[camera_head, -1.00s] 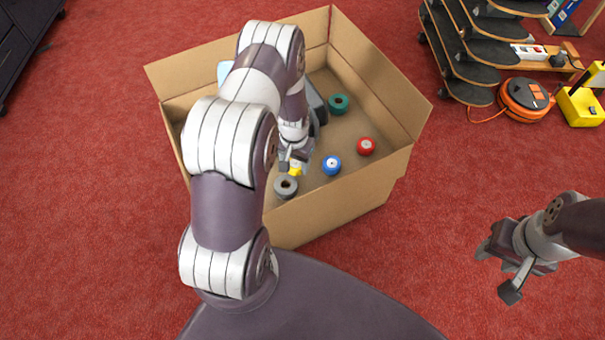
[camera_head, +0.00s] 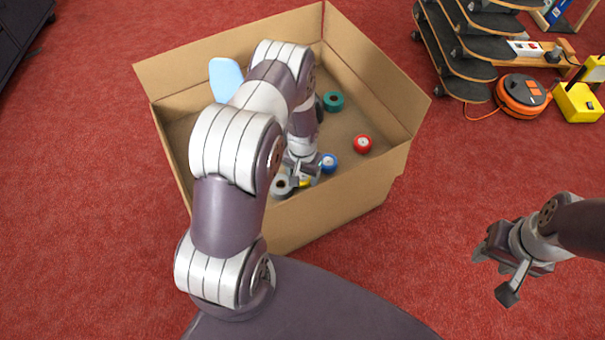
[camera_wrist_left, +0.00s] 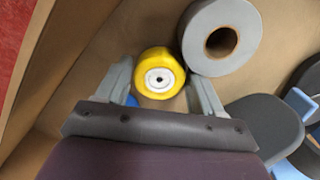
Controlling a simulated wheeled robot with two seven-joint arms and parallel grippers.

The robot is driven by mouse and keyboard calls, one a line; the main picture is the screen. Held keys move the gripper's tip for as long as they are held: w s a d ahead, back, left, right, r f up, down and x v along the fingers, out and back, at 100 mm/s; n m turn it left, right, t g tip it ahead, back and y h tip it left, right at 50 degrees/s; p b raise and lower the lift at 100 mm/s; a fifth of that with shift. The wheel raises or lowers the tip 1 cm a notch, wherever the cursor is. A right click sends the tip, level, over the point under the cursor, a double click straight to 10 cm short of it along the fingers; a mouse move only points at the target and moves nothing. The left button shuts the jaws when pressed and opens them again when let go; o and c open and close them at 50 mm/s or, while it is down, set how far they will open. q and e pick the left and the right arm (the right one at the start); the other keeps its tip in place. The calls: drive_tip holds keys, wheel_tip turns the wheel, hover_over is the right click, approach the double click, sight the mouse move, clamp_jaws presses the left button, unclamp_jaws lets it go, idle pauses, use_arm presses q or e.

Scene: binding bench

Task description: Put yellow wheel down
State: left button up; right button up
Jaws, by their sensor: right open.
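The yellow wheel (camera_wrist_left: 160,74), with a pale hub, sits between the two fingers of my left gripper (camera_wrist_left: 162,84) in the left wrist view. The fingers flank it closely and appear shut on it. In the head view my left gripper (camera_head: 301,178) is low inside the cardboard box near its front wall, and only a bit of the yellow wheel (camera_head: 305,183) shows below it. Whether the wheel touches the box floor cannot be told. My right gripper (camera_head: 497,266) is open and empty over the red carpet, outside the box.
The cardboard box (camera_head: 375,75) surrounds my left gripper. A grey roll (camera_wrist_left: 248,38) lies right beside the yellow wheel. Blue (camera_head: 328,163), red (camera_head: 362,144) and green (camera_head: 333,101) wheels lie to the right and behind. Skateboards (camera_head: 455,60) and an orange reel (camera_head: 522,95) stand outside.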

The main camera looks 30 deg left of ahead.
use_arm(q)
drive_tip(key=shift+r, duration=0.1)
wheel_tip(320, 180, up, 12)
drive_tip(key=p, duration=0.6)
wheel_tip(320, 180, up, 14)
drive_tip(key=f, duration=0.1)
hover_over(303, 176)
drive_tip(key=s+d, duration=0.4)
drive_tip(key=d, duration=0.1)
drive_tip(key=s+d+r+m+t, duration=0.1)
drive_tip(key=s+d+r, duration=0.2)
drive_tip(key=s+r, duration=0.3)
drive_tip(key=s, duration=0.2)
drive_tip(key=shift+s+r, duration=0.35)
